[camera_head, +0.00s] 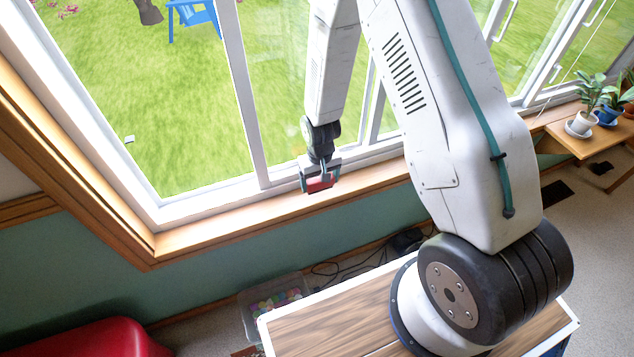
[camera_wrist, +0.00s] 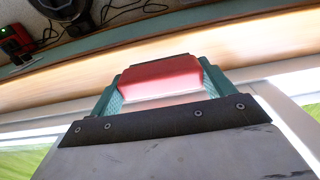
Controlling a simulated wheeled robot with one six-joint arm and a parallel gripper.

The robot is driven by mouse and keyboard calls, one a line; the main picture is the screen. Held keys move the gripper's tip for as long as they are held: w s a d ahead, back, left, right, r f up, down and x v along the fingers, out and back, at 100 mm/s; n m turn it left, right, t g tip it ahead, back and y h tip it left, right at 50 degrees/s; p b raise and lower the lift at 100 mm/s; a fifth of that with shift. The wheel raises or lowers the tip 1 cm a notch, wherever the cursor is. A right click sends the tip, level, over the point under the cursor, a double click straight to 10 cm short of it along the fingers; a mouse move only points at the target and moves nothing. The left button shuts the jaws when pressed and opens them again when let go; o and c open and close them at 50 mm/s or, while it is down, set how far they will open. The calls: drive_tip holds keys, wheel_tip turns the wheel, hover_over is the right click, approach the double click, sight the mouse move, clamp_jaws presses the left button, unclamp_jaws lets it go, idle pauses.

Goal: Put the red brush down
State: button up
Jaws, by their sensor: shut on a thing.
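My gripper (camera_head: 320,183) is in front of the window, by the wooden sill, in the head view. It is shut on the red brush (camera_head: 319,185), which sits between the two teal fingers. In the wrist view the red brush (camera_wrist: 160,76) fills the gap between the fingers (camera_wrist: 158,85), with a paler strip along its near side. The wooden window sill (camera_head: 222,207) runs behind and below it. I cannot tell whether the brush touches the sill.
A clear bin (camera_head: 275,302) with colourful things stands on the floor below the window, near black cables (camera_head: 335,270). A red rounded seat (camera_head: 90,340) is at the lower left. Potted plants (camera_head: 592,105) stand on a wooden shelf at the right. The sill left of my gripper is clear.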

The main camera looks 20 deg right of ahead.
sight(319, 187)
drive_tip(key=shift+w+f, duration=0.15)
drive_tip(key=shift+f, duration=1.65)
drive_tip(key=shift+f, duration=0.15)
drive_tip(key=o, duration=1)
